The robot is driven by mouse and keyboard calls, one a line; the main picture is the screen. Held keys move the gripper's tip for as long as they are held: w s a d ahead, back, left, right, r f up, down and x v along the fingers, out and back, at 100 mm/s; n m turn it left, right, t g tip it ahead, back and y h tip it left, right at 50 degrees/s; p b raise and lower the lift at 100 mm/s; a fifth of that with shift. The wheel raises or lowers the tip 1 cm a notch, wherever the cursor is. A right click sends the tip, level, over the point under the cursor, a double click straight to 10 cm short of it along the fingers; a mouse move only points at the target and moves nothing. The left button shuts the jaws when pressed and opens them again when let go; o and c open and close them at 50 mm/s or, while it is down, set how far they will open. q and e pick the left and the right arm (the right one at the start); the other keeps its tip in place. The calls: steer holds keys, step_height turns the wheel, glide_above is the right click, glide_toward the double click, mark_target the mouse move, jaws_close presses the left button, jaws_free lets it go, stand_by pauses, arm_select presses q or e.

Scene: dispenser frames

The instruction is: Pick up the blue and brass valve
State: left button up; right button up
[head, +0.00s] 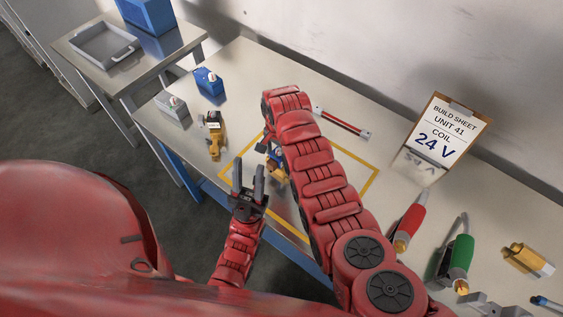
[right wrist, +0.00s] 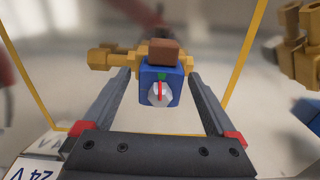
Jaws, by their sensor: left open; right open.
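The blue and brass valve (right wrist: 147,80) is in the middle of the right wrist view. It has a blue body, a pale knob with a red and green mark, a brown block on top and a brass pipe end at left. My right gripper (right wrist: 160,76) is open, with one finger on each side of the valve; contact cannot be told. My left gripper (head: 248,178) is open and empty, near the table's front edge.
A yellow outline (head: 368,187) marks the table around the valve. Another brass part (head: 214,140) stands left; blue (head: 208,84) and grey (head: 172,107) boxes are behind it. Red-handled (head: 411,222) and green-handled (head: 459,254) tools lie right. A build sheet (head: 447,133) reads 24 V.

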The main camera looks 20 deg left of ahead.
jaws_close()
stand_by(0.4)
steer(key=shift+r, duration=0.1)
